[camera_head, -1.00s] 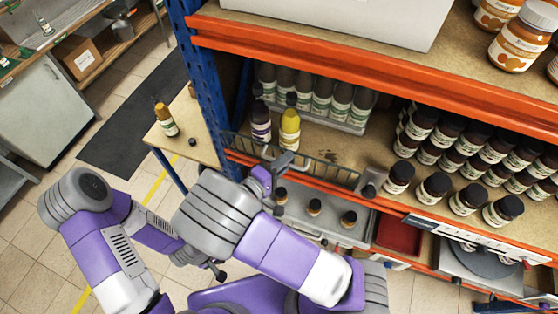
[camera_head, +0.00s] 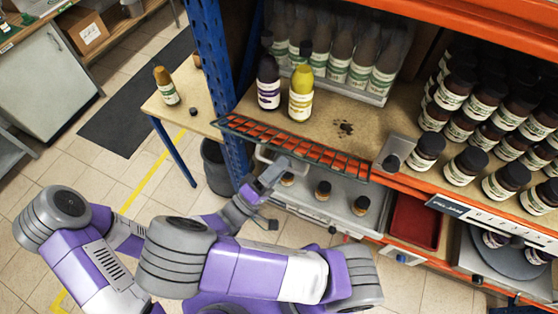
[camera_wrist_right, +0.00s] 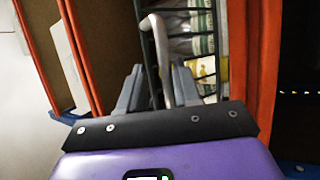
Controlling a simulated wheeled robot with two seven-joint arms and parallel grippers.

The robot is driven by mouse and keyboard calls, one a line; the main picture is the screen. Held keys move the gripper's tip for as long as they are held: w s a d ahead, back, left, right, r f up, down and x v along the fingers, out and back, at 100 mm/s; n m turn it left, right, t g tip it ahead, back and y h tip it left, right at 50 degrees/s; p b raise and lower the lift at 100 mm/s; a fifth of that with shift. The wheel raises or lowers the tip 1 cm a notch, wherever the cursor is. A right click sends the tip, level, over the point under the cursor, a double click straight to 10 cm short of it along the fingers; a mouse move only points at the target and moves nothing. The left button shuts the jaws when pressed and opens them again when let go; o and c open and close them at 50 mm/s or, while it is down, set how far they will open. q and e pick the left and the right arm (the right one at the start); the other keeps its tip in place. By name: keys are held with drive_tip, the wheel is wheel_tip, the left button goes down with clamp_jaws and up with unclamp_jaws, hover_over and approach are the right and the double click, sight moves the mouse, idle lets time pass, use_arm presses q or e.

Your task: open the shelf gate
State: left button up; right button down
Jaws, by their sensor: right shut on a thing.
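The shelf gate (camera_head: 296,147) is a low dark wire panel along the front edge of the middle shelf. It leans outward, and the orange shelf beam shows through its wires. Its pale bar handle (camera_head: 262,160) is at the front left. My right gripper (camera_head: 277,174) is at this handle. In the right wrist view the light handle (camera_wrist_right: 158,42) passes between the two grey fingers of my right gripper (camera_wrist_right: 158,88), which are shut on it. Behind the gate stand a purple-labelled dark bottle (camera_head: 268,82) and a yellow bottle (camera_head: 301,93). My left gripper is not seen.
A blue upright post (camera_head: 212,62) stands just left of the gate. Dark jars (camera_head: 427,150) crowd the shelf to the right. A side table (camera_head: 195,119) stands left.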

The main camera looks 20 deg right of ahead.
drive_tip(key=shift+s+a+f+b, duration=0.1)
drive_tip(key=shift+f+b, duration=0.3)
drive_tip(key=shift+f, duration=0.55)
drive_tip(key=shift+s+a+f+b, duration=0.1)
drive_tip(key=shift+f+b, duration=0.3)
drive_tip(key=shift+f, duration=0.55)
drive_tip(key=c, duration=1.2)
unclamp_jaws()
drive_tip(key=shift+o, duration=0.3)
drive_tip(key=shift+w+d+f, duration=0.1)
drive_tip(key=shift+w+d, duration=0.05)
drive_tip(key=shift+d, duration=0.05)
drive_tip(key=shift+o, duration=0.6)
drive_tip(key=shift+w, duration=0.1)
drive_tip(key=shift+c, duration=0.5)
drive_tip(key=shift+c, duration=0.2)
drive_tip(key=shift+a, duration=0.1)
